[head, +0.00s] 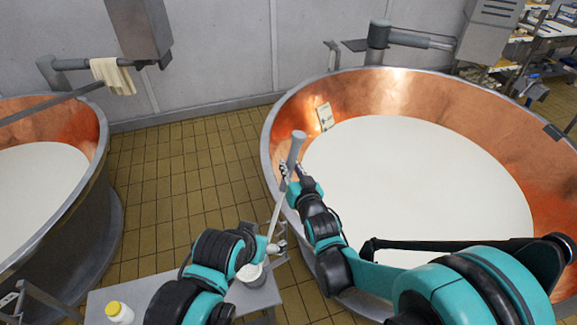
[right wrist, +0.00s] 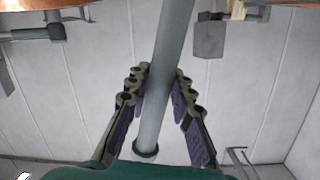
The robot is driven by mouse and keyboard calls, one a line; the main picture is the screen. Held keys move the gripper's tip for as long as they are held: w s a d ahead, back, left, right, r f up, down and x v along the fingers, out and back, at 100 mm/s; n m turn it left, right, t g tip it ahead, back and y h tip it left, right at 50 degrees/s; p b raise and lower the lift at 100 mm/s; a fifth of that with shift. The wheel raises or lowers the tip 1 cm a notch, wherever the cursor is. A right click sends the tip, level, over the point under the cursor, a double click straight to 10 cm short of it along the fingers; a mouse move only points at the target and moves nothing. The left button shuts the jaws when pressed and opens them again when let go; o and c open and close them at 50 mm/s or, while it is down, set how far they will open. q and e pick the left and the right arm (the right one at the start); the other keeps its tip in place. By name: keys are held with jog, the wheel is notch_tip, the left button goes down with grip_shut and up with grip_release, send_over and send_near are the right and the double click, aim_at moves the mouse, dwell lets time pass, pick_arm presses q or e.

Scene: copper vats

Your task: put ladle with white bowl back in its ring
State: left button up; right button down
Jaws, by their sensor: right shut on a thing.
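The ladle's long grey handle (head: 276,219) slants up beside the right vat's rim, its thick end (head: 297,145) at the top. A white bowl (head: 250,272) shows low down by my left gripper, partly hidden by my left arm; I cannot tell for sure how it joins the handle. My right gripper (head: 290,174) is shut on the upper handle; in the right wrist view the grey rod (right wrist: 163,85) runs between its fingers. My left gripper (head: 276,246) is at the lower handle, its jaws too small to read. I cannot make out the ring.
The right copper vat (head: 440,85) holds white liquid, with a small card (head: 325,116) on its inner wall. Another vat (head: 98,180) stands left. A grey table (head: 98,300) at the front bears a yellow-capped white bottle (head: 119,314). Tiled floor (head: 180,170) lies free between the vats.

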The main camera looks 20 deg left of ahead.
jog(key=shift+w+d+f+b, duration=0.15)
jog(key=shift+f+b, duration=0.4)
jog(key=shift+f, duration=0.4)
jog(key=shift+w+d+f+b, duration=0.15)
jog(key=shift+f+b, duration=0.35)
jog(key=shift+f, duration=0.1)
jog(key=shift+w+d+f+b, duration=0.1)
jog(key=shift+w+f+b, duration=0.05)
jog(key=shift+f+b, duration=0.45)
jog(key=shift+w+d+f+b, duration=0.15)
jog(key=shift+f+b, duration=0.25)
jog(key=shift+f, duration=0.25)
jog(key=shift+f+b, duration=0.1)
jog(key=shift+b, duration=0.25)
jog(key=c, duration=1.3)
grip_release()
jog(key=shift+o, duration=0.2)
